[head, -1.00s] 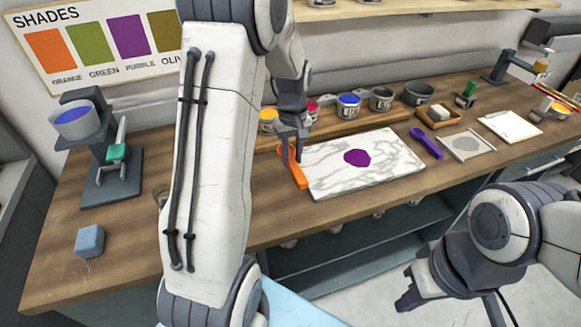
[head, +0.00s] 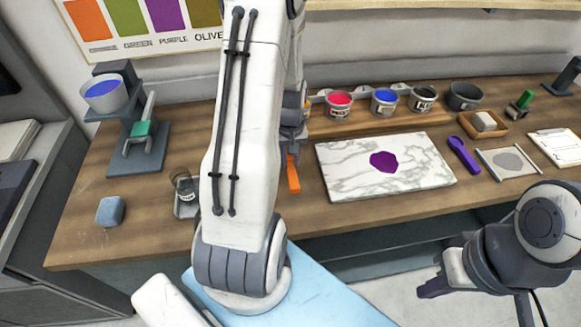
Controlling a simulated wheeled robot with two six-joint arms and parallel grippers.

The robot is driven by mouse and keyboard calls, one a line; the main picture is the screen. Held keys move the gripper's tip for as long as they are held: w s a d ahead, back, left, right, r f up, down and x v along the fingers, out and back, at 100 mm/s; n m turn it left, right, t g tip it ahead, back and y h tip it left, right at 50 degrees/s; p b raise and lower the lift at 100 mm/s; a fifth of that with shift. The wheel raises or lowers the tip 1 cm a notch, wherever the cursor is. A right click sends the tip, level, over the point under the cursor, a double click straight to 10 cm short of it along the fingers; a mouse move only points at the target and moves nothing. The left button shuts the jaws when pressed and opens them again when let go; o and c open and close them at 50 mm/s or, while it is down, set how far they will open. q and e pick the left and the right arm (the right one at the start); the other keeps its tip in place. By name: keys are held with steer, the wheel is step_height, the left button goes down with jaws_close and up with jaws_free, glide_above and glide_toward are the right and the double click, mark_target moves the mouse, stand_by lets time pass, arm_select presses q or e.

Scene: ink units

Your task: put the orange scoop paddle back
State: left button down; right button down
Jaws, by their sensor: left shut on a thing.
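The orange scoop paddle (head: 293,176) is in my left gripper (head: 291,146), left of the marble slab. Its orange end points down towards the table, just left of the slab's edge; I cannot tell whether it touches the table. My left arm hides the gripper's upper part and part of the paddle. My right gripper (head: 436,287) hangs at the lower right, off the table's front edge, with nothing seen in it; the state of its jaws is unclear.
The marble slab (head: 335,167) with a purple blob lies at the centre. A purple scoop (head: 463,154) lies right of it. Ink tins, red (head: 340,104) and blue (head: 384,102), stand behind. A glass jar (head: 185,190) and blue block (head: 110,211) are at left.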

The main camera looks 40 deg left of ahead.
mark_target(289, 165)
arm_select(q)
steer(key=f, duration=0.2)
steer(key=f+p, duration=0.1)
steer(key=shift+s+a+f, duration=0.1)
steer(key=shift+s+f, duration=0.1)
steer(key=shift+f, duration=0.35)
steer(key=c, duration=0.7)
jaws_free()
